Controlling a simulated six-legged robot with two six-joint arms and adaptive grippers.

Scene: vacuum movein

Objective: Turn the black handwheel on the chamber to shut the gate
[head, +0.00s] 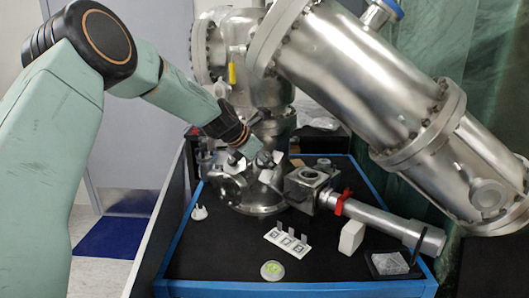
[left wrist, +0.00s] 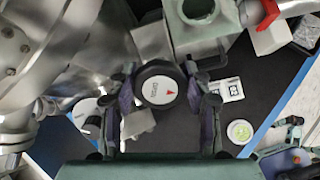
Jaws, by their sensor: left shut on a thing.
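The black handwheel (left wrist: 158,88) has a round pale face with small lettering and a red arrow mark. It sits between the two fingers of my left gripper (left wrist: 160,100) in the left wrist view, and the gripper is shut on it. In the head view my left gripper (head: 250,160) reaches in from the left to the front of the steel chamber (head: 270,92); the handwheel there is mostly hidden by the gripper. A green and dark part, probably my right arm's end, shows at the lower right of the left wrist view; its jaws are unclear.
A black table (head: 215,262) with a blue rim carries the chamber. On it are a metal block with a tube (head: 385,219), a white block (head: 351,237), a marked white plate (head: 286,241) and a round green-topped disc (head: 272,270). A large steel cylinder (head: 370,85) slants overhead.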

